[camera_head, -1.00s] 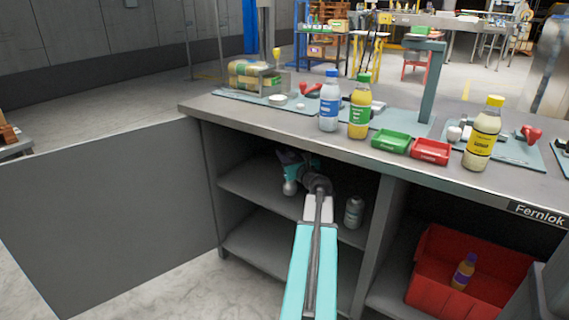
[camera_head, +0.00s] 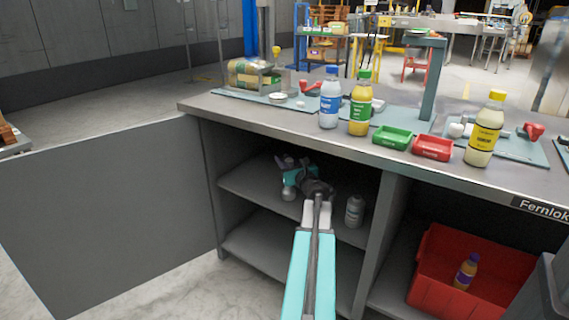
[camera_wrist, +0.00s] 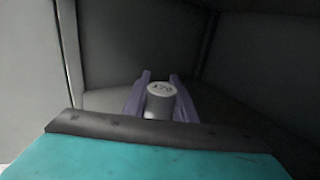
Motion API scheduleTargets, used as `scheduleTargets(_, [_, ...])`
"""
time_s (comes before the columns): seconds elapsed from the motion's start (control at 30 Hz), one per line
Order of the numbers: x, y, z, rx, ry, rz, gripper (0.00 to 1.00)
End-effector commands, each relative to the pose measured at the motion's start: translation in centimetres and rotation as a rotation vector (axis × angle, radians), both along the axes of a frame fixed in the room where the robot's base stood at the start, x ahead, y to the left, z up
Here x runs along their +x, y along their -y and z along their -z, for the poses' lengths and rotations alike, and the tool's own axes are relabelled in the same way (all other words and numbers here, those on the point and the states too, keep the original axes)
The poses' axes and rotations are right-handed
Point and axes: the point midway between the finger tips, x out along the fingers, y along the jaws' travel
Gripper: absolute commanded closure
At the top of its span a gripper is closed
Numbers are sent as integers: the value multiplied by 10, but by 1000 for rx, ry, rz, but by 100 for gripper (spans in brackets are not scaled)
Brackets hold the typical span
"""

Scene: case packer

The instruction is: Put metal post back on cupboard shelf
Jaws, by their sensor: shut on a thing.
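In the wrist view my gripper (camera_wrist: 160,92) has its two purple fingers closed on the metal post (camera_wrist: 161,101), a grey cylinder with a pale, marked round top. The post's lower part is hidden behind the dark edge of my wrist. In the head view my gripper (camera_head: 287,162) is inside the left bay of the open cupboard, above the cupboard shelf (camera_head: 245,183). There the post is hard to tell apart from my wrist. I cannot tell whether its base touches the shelf.
A grey bottle-like cylinder (camera_head: 354,211) stands on the same shelf to the right, near the divider (camera_head: 382,225). The open door (camera_head: 110,210) is at left. A red bin (camera_head: 425,285) holding a bottle sits in the right bay. Bottles and trays stand on the countertop (camera_head: 270,118).

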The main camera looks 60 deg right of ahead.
Motion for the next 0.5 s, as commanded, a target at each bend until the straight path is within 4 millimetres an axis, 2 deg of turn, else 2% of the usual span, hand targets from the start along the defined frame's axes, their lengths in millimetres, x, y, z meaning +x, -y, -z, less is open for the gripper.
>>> scheduleTargets(0.4, [0, 0, 2, -1, 1, 0, 100])
scheduleTargets(0.43, [0, 0, 3, 0, 0, 0, 72])
scheduleTargets(0.5, [0, 0, 2, 0, 0, 0, 60])
